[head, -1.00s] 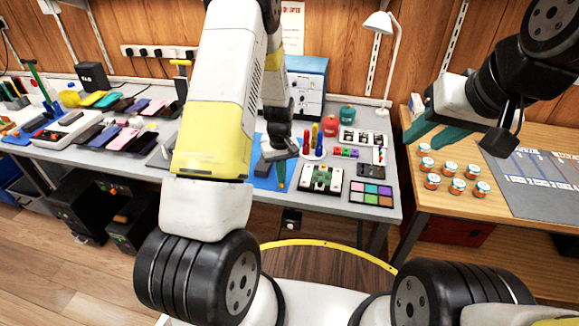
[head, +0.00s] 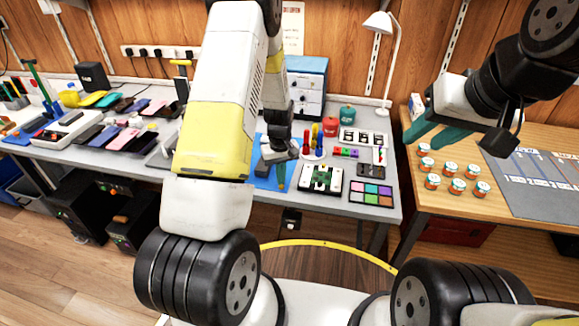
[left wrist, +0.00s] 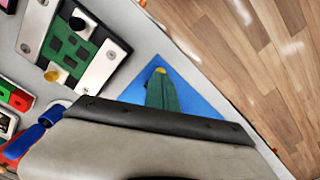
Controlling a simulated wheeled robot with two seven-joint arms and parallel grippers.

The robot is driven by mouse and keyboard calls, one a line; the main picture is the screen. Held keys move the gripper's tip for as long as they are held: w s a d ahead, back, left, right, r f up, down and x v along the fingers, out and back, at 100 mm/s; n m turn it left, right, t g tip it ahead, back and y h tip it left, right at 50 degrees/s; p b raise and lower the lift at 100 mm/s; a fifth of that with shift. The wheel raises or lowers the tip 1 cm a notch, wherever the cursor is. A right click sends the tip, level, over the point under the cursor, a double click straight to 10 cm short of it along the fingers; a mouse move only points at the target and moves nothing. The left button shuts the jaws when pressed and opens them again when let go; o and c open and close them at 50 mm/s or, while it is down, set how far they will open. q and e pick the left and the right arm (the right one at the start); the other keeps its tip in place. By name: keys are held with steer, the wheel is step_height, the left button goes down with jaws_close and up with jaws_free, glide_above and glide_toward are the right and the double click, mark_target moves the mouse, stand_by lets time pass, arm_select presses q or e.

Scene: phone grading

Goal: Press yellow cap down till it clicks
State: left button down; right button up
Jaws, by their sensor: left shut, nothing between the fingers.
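A small yellow cap (left wrist: 160,70) shows in the left wrist view at the tips of my left gripper's green fingers, over the blue mat (left wrist: 203,88). What lies under the cap is hidden. My left gripper (left wrist: 160,82) is shut with nothing between its fingers. In the head view, my left gripper (head: 281,186) points down at the blue mat (head: 262,182), and the cap is hard to make out. I cannot tell whether the fingertips touch the cap. My right gripper (head: 428,137) is open and empty, above the wooden table.
A fixture with a green circuit board (head: 322,179) lies right of the mat; it also shows in the left wrist view (left wrist: 74,48), with a yellow round part on it. A colour palette (head: 371,192) and a red-and-blue holder (head: 314,150) stand nearby. Small jars (head: 457,186) stand on the wooden table.

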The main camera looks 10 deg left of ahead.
arm_select(q)
step_height(320, 180, up, 7)
stand_by(0.7)
steer(key=shift+f, duration=0.1)
steer(key=s+d+r+m+t+h, duration=0.1)
steer(key=s+r, duration=0.3)
steer(key=r, duration=0.6)
steer(key=s+r+m+t+h, duration=0.15)
steer(key=s+r, duration=0.25)
steer(key=r, duration=0.6)
steer(key=s+r+m+t, duration=0.2)
steer(key=s+r, duration=0.3)
steer(key=s, duration=0.3)
steer(key=s+d+r+m+t, duration=0.1)
steer(key=s+r, duration=0.4)
steer(key=s, duration=0.3)
steer(key=shift+s+m+t, duration=0.15)
steer(key=shift+m+t, duration=0.2)
